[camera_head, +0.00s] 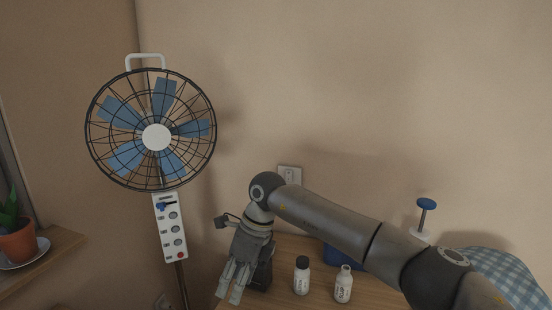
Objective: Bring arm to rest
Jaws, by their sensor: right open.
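My right arm (330,215) comes in from the lower right and reaches left across the wooden table, bent at a joint near the wall socket. My right gripper (230,290) hangs from its end, fingers pointing down, at the left part of the table. Its fingers are open and I see nothing between them. A dark block-like shape (263,276) shows just right of the gripper; I cannot tell whether they touch. My left gripper is not in view.
A standing fan (156,137) with a control panel (170,228) is left of the gripper. Two small bottles, one dark-capped (302,276) and one white (344,285), stand on the table (285,290). A checkered cloth (515,272) lies right; a potted plant (17,240) sits far left.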

